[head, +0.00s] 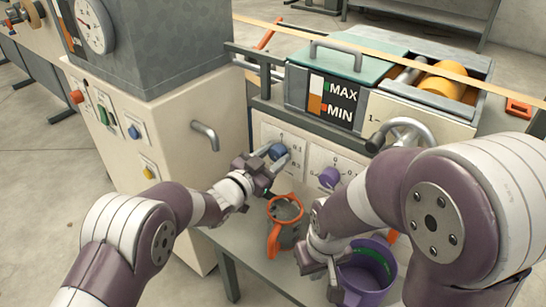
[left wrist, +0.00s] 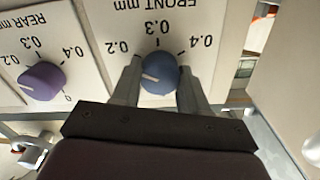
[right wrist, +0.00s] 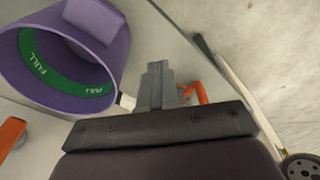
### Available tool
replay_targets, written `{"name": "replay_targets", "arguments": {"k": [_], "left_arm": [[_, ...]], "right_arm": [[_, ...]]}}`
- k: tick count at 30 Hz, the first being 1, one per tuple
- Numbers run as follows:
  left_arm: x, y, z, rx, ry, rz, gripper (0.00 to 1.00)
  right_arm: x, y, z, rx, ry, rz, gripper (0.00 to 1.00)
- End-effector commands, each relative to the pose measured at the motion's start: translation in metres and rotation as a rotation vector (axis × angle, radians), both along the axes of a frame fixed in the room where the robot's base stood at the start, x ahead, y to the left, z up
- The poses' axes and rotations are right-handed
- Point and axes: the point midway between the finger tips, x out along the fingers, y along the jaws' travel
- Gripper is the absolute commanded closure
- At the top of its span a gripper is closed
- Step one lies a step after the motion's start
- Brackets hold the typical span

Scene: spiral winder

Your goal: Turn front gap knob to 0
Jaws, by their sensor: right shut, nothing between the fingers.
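The front gap knob is a blue dial (head: 278,151) on the white panel under the winder's MAX/MIN box. In the left wrist view the blue knob (left wrist: 160,73) sits between the fingers of my left gripper (left wrist: 160,84), which look closed against its sides. The FRONT mm scale shows upside down there, with 0.2, 0.3 and 0.4 readable. The knob's white mark points left, just below the 0.2 side; its 0 label is hidden. My left gripper (head: 268,165) also shows in the head view. My right gripper (right wrist: 158,85) is shut and empty beside the purple cup (right wrist: 112,62).
The purple rear knob (head: 329,177) is right of the blue one and also shows in the left wrist view (left wrist: 42,80). An orange ring-topped vessel (head: 284,232) and the purple cup (head: 368,272) stand on the shelf below.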

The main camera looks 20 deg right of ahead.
Motion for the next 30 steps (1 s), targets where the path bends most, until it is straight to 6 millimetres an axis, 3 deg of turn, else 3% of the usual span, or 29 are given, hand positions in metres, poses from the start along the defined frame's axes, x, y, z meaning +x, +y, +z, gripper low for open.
{"name": "replay_targets", "arguments": {"k": [1,3,14,30], "left_arm": [[0.0,0.0,0.0,0.0,0.0,0.0,0.74],[0.0,0.0,0.0,0.0,0.0,0.0,0.88],[0.0,0.0,0.002,-0.033,0.044,0.0,0.87],[0.0,0.001,0.004,-0.305,0.396,0.001,0.87]], "right_arm": [[0.0,0.0,0.0,0.0,0.0,0.0,1.0],[0.0,0.0,0.0,0.0,0.0,0.0,1.0],[0.0,0.0,0.009,0.0,0.0,0.0,1.0],[0.0,0.0,0.059,0.0,0.0,0.0,1.0]]}}
